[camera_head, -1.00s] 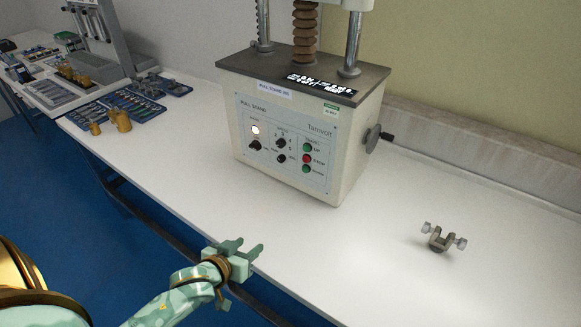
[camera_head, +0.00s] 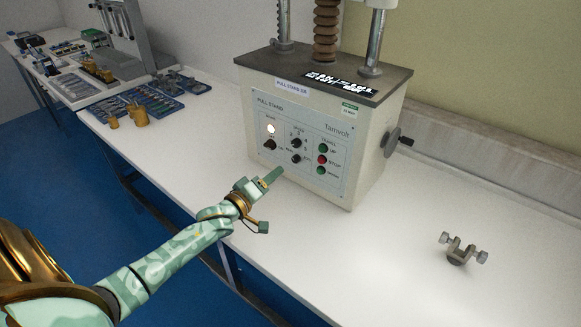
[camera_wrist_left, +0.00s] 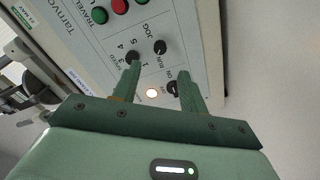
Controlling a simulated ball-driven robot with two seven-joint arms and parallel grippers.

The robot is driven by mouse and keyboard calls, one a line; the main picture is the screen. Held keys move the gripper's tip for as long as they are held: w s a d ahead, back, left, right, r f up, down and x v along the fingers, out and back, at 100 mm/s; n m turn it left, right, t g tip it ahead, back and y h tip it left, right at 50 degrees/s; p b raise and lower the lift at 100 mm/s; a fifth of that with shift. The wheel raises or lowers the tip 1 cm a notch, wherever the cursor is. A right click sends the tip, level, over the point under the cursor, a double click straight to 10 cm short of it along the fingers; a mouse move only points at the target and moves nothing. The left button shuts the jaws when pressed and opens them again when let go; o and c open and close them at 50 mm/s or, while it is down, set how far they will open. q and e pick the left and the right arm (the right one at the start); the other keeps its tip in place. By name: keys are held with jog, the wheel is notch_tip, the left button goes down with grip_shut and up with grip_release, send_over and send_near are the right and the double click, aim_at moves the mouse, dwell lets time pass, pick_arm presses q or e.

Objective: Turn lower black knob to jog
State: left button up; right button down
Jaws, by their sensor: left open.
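The pull stand's front panel (camera_head: 300,165) has several dials and buttons. The lower black knob (camera_head: 296,158) sits below the black speed knob (camera_head: 296,142). In the left wrist view, the lower knob (camera_wrist_left: 159,47) lies beside its JOG and RUN labels; which one it points to is too small to tell. My left gripper (camera_head: 274,176) is in front of the panel's lower part, its fingers directed at it. In the left wrist view, my open fingers (camera_wrist_left: 158,73) show the lower knob beyond and between their tips, with nothing held. My right gripper is not in view.
A lit white lamp (camera_head: 270,129) and another black knob (camera_head: 270,145) are at the panel's left. Green buttons and a red stop button (camera_head: 322,159) are at its right. A small metal clamp (camera_head: 461,249) lies on the white table (camera_head: 375,270). Free table surrounds the clamp.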

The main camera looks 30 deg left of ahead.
aim_at(294, 160)
pick_arm(q)
jog(key=w, duration=0.2)
jog(key=w+b, duration=0.1)
jog(key=w, duration=0.1)
jog(key=w+b, duration=0.1)
jog(key=w, duration=0.2)
jog(key=shift+d+f, duration=0.15)
jog(key=shift+d, duration=0.1)
jog(key=shift+w, duration=0.5)
grip_shut()
